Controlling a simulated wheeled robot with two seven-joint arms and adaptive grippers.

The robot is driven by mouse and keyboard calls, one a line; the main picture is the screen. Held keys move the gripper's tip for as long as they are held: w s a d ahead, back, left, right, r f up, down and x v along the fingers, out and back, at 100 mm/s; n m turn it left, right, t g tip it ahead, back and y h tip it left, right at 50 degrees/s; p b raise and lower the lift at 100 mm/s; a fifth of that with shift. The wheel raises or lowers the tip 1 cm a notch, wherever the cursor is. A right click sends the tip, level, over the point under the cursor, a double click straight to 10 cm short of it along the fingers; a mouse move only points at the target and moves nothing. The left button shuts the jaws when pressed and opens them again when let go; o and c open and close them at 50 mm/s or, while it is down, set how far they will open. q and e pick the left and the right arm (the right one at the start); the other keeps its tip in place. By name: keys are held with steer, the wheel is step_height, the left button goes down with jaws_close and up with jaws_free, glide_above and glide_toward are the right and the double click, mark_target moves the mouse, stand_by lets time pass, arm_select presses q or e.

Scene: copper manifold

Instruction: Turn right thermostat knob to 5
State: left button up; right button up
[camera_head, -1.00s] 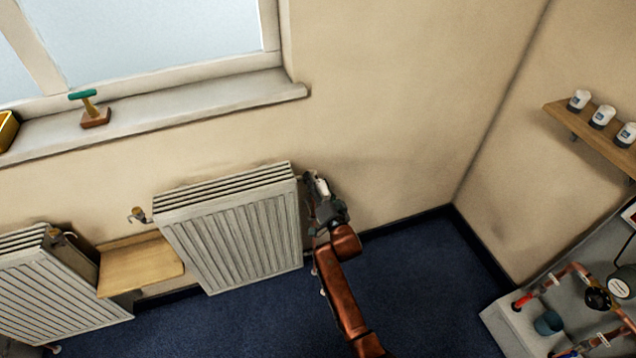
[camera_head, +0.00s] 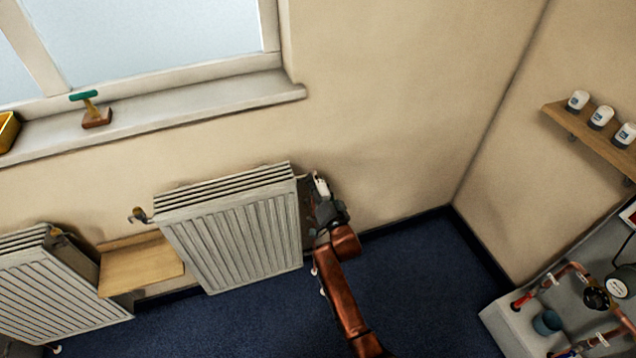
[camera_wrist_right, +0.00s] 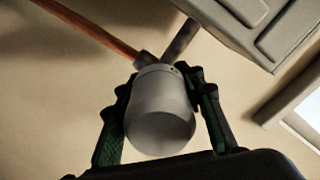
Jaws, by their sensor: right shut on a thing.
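The right thermostat knob (camera_wrist_right: 160,115) is a pale grey-white cylinder, large in the right wrist view. It sits on a grey valve fitting with a copper pipe running off to the upper left. My right gripper (camera_wrist_right: 165,105) is shut on it, with one dark, green-padded finger on each side. In the head view the white knob (camera_head: 321,187) shows just right of the right radiator (camera_head: 235,230), at my right gripper (camera_head: 320,195). No numbers are readable on the knob, so its setting cannot be told. My left gripper is not in view.
A second radiator (camera_head: 60,290) stands at the left, with a wooden shelf (camera_head: 140,265) between the two. A windowsill (camera_head: 200,107) runs above. Blue floor (camera_head: 430,290) lies open between.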

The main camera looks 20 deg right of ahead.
steer(key=n+p, duration=0.2)
steer(key=n, duration=0.2)
steer(key=shift+n, duration=1.2)
arm_select(q)
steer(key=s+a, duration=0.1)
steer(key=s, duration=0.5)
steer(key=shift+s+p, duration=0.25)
steer(key=shift+p, duration=0.15)
arm_select(e)
steer(key=shift+f+n, duration=0.15)
steer(key=shift+n, duration=2.15)
steer(key=o, duration=0.9)
steer(key=shift+c, duration=0.2)
steer(key=o, duration=0.4)
steer(key=shift+c, duration=0.2)
